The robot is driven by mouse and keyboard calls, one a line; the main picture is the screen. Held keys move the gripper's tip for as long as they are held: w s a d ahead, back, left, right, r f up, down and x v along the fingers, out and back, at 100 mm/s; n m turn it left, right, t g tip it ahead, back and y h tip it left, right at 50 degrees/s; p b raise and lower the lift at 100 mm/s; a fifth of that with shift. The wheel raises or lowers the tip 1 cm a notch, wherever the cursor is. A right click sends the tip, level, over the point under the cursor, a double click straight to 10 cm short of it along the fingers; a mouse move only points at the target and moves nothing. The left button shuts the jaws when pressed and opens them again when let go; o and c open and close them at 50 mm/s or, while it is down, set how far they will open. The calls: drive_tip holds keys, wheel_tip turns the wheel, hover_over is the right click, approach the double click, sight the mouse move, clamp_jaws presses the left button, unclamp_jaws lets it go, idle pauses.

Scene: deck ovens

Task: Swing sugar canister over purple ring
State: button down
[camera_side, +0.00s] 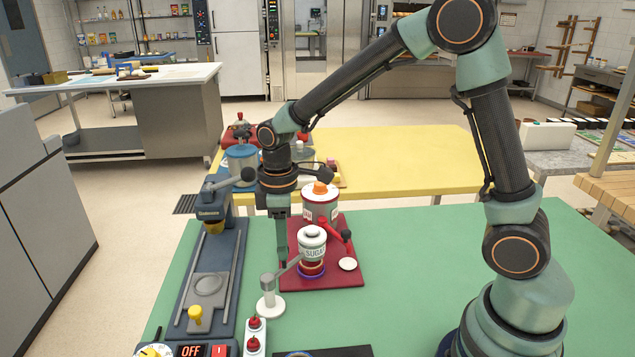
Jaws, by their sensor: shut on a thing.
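The sugar canister (312,240) is white with a SUGAR label and stands upright near the front of a dark red board. A grey swing arm (291,263) joins it to a short post on a white round base (268,305). The purple ring (311,275) shows just under the canister, partly hidden by it and its red lower part. The canister appears over the ring, but I cannot tell how well they line up. My gripper (283,264) points down left of the canister, shut on the swing arm; its fingertips are small in this view.
A blue machine (210,270) lies to the left. A switch strip (255,335) is in front.

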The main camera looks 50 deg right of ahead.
drive_tip(key=shift+w+r, duration=0.1)
drive_tip(key=shift+w, duration=0.1)
idle(0.4)
drive_tip(key=c, duration=0.7)
unclamp_jaws()
drive_tip(key=shift+o, duration=0.2)
drive_tip(key=shift+s, duration=0.1)
wheel_tip(320, 180, up, 12)
drive_tip(key=s+d+r+m+t, duration=0.1)
drive_tip(key=s+d+m+t, duration=0.4)
drive_tip(key=s+m, duration=0.3)
drive_tip(key=s, duration=0.3)
drive_tip(key=shift+d+m+t, duration=0.3)
drive_tip(key=shift+d+m, duration=0.05)
drive_tip(key=shift+m, duration=0.05)
